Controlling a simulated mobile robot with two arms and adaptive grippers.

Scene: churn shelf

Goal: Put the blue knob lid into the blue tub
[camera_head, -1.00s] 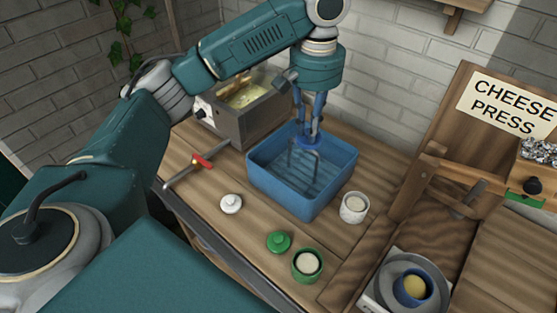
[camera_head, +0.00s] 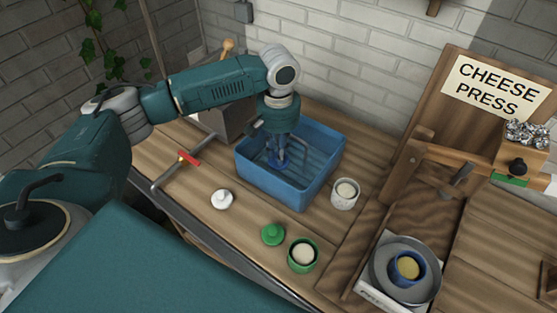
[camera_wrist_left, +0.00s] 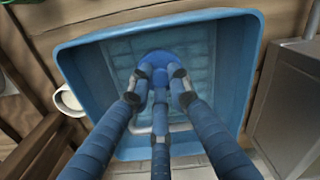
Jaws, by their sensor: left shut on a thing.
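The blue tub (camera_head: 318,182) stands on the wooden counter, open at the top; its rim also shows in the left wrist view (camera_wrist_left: 257,60). My left gripper (camera_head: 277,160) points down inside the tub, its fingers below the rim level. In the left wrist view my left gripper (camera_wrist_left: 160,92) is shut on the blue knob lid (camera_wrist_left: 158,60), which is mostly hidden behind the fingers. The lid is low in the tub; I cannot tell whether it touches the floor. My right gripper is not in view.
A white lid (camera_head: 222,199), a green lid (camera_head: 273,234), a green pot (camera_head: 303,254) and a white pot (camera_head: 344,193) stand in front and right of the tub. The cheese press (camera_head: 440,130) and a blue pot (camera_head: 407,268) in a grey dish are at right. A grey box (camera_head: 222,122) stands behind left.

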